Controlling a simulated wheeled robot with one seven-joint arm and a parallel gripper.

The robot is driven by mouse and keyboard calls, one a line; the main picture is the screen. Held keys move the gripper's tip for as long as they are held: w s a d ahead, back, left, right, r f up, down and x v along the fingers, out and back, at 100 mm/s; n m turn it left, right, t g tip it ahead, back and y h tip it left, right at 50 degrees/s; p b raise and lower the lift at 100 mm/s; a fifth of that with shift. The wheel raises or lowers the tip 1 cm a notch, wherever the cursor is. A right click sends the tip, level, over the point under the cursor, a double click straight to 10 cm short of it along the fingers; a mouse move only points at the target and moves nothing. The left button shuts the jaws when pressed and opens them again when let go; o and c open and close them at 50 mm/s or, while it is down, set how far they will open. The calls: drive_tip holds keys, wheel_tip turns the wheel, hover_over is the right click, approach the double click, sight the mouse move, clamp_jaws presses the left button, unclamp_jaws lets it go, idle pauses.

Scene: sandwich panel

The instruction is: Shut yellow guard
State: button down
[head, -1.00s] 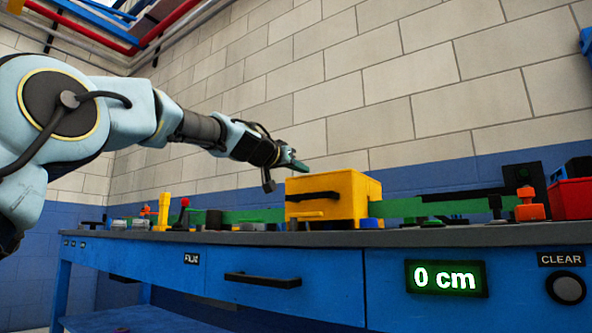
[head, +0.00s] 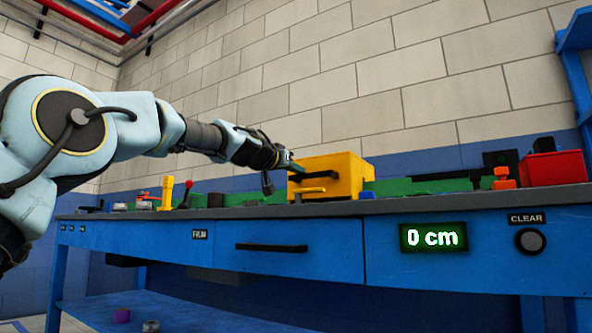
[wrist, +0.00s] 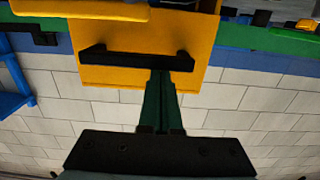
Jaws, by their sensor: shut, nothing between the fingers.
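The yellow guard (head: 343,178) is a box-like cover on the bench top in the head view, with a black bar handle (head: 318,174) on its front. In the wrist view, the yellow panel (wrist: 205,38) fills the upper middle and the black handle (wrist: 105,58) crosses it. My gripper (head: 295,168) is at the left end of the handle in the head view. In the wrist view, its green fingers (wrist: 161,75) are together, with tips at the handle. I cannot tell whether they touch it. What is under the guard is hidden.
A yellow post (head: 167,192) and a red-knobbed lever (head: 187,190) stand left of the guard. An orange part (head: 503,180) and a red bin (head: 554,168) are at the right. The blue bench front (head: 300,262) carries a "0 cm" display (head: 433,237).

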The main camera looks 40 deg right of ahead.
drive_tip(key=shift+w+d+f, duration=0.15)
drive_tip(key=shift+w+f, duration=0.05)
drive_tip(key=shift+f, duration=0.8)
wheel_tip(320, 180, up, 5)
drive_tip(key=p, duration=0.4)
drive_tip(key=s+a+f+b, duration=0.2)
drive_tip(key=a+b, duration=0.4)
drive_tip(key=a, duration=0.3)
drive_tip(key=shift+s+a+f, duration=0.2)
drive_tip(key=shift+s, duration=0.2)
